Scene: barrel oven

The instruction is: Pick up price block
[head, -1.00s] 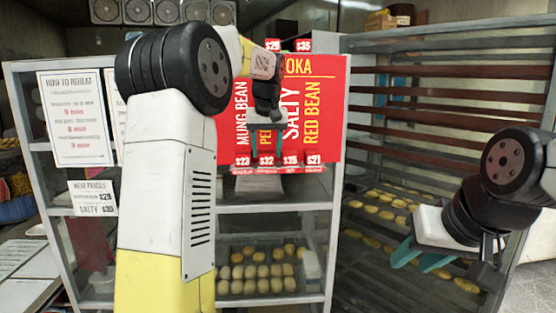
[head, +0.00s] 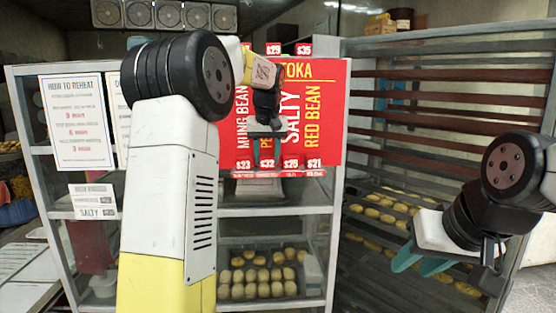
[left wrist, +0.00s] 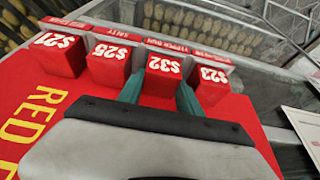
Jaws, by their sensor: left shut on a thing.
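Red price blocks with white numbers sit in a row along the lower edge of the red menu board (head: 325,90). My left gripper (head: 267,150) is at this row, in front of the board. In the left wrist view its teal fingers (left wrist: 160,95) are on either side of the $32 block (left wrist: 163,76), shut on it. The $32 block also shows in the head view (head: 268,164), below the gripper. The $25 block (left wrist: 108,66) and $21 block (left wrist: 60,56) are on one side, the $23 block (left wrist: 212,86) on the other. My right gripper (head: 421,263) is open and empty.
A glass cabinet (head: 333,215) with trays of buns (head: 262,290) stands behind the board. A rack with trays (head: 450,55) is at the right. White paper signs (head: 76,120) hang at the left. More blocks (head: 304,49) sit along the board's top.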

